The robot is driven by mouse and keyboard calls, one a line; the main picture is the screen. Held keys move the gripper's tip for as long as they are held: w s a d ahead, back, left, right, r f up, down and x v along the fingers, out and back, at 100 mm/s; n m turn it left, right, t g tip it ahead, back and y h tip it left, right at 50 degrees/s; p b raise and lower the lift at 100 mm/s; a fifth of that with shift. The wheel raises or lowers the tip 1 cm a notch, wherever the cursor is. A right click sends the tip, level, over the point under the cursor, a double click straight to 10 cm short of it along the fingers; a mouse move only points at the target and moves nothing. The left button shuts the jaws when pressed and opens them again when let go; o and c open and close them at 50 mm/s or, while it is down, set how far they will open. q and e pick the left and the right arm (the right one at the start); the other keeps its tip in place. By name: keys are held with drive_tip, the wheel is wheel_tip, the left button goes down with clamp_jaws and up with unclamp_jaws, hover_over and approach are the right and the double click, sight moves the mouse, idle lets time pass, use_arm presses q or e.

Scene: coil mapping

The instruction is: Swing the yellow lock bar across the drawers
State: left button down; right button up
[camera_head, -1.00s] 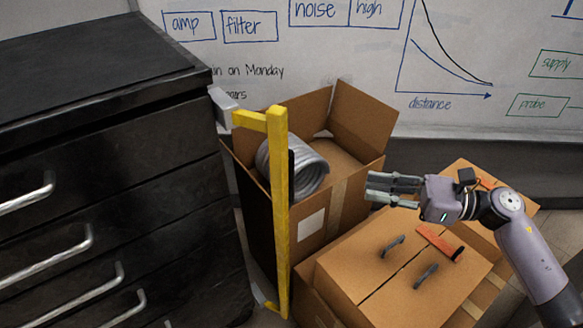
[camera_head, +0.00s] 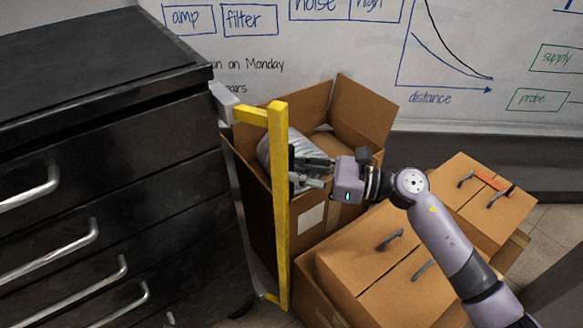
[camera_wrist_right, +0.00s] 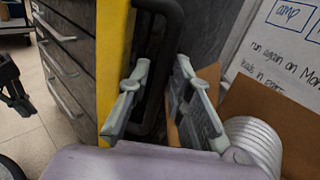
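The yellow lock bar (camera_head: 281,210) stands upright beside the front right edge of the black drawer cabinet (camera_head: 100,130), on a yellow arm from a grey bracket (camera_head: 222,98). The drawer fronts are clear of it. In the right wrist view the bar (camera_wrist_right: 110,60) carries a black loop handle (camera_wrist_right: 157,70). My right gripper (camera_head: 300,172) is open just right of the bar; its fingers (camera_wrist_right: 162,68) appear either side of the handle, without a visible grip. A dark jointed part at the wrist view's left edge is perhaps my left gripper (camera_wrist_right: 14,92); its state is unclear.
An open carton (camera_head: 258,195) with a silver coil (camera_head: 272,150) stands behind the bar and right gripper. Closed cartons (camera_head: 385,265) with dark handles lie to the right, under my right arm. A whiteboard (camera_head: 330,50) backs the scene. Silver drawer handles (camera_head: 60,250) stick out from the cabinet.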

drive_tip(key=shift+a, duration=0.2)
clamp_jaws()
idle(0.6)
